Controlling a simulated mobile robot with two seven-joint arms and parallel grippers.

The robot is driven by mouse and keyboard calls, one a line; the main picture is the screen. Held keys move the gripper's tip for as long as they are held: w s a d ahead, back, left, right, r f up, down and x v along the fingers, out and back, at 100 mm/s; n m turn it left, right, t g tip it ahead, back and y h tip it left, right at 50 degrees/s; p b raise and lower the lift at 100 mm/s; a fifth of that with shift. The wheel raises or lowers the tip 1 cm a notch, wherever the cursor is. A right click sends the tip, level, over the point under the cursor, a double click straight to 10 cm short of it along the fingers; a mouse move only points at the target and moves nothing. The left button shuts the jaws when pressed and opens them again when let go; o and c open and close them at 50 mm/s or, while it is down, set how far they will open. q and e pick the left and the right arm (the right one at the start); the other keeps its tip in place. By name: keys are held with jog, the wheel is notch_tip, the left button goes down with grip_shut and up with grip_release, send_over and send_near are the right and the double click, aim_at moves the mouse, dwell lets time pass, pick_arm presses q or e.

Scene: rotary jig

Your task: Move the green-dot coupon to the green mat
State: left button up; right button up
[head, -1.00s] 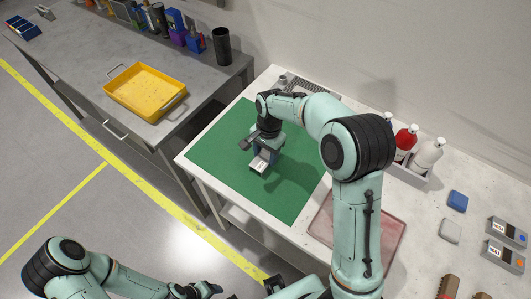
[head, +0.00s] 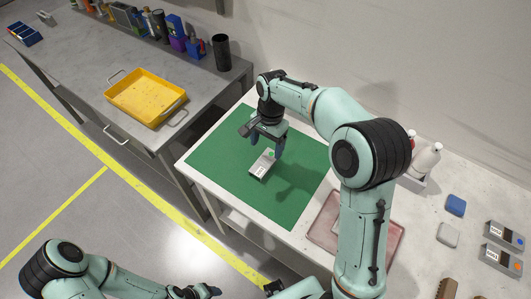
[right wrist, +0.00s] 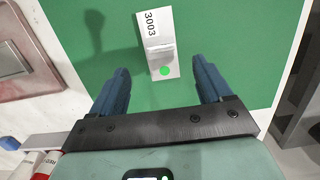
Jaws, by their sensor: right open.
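The green-dot coupon (head: 261,166) is a small grey block with a white label; it lies flat on the green mat (head: 220,155). In the right wrist view the coupon (right wrist: 158,42) shows the number 3003 and its green dot, with bare mat (right wrist: 230,40) around it. My right gripper (head: 266,141) is open and empty just above the coupon's dot end. In the right wrist view its fingers (right wrist: 162,72) stand apart on either side, not touching the coupon. My left gripper (head: 200,292) is low at the bottom edge, away from the table; its jaws are unclear.
A reddish tray (head: 325,228) lies beside the mat, partly behind my right arm. Two grey coupons, with a blue dot (head: 504,236) and an orange dot (head: 501,258), sit far right, near a blue block (head: 455,205). Bottles (head: 427,158) stand at the back. A yellow tray (head: 145,96) sits on the left bench.

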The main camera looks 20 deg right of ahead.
jog(key=r, duration=0.4)
jog(key=shift+w+d+r, duration=0.15)
jog(key=shift+d+r, duration=0.1)
jog(key=shift+r, duration=0.1)
jog(key=shift+f, duration=0.1)
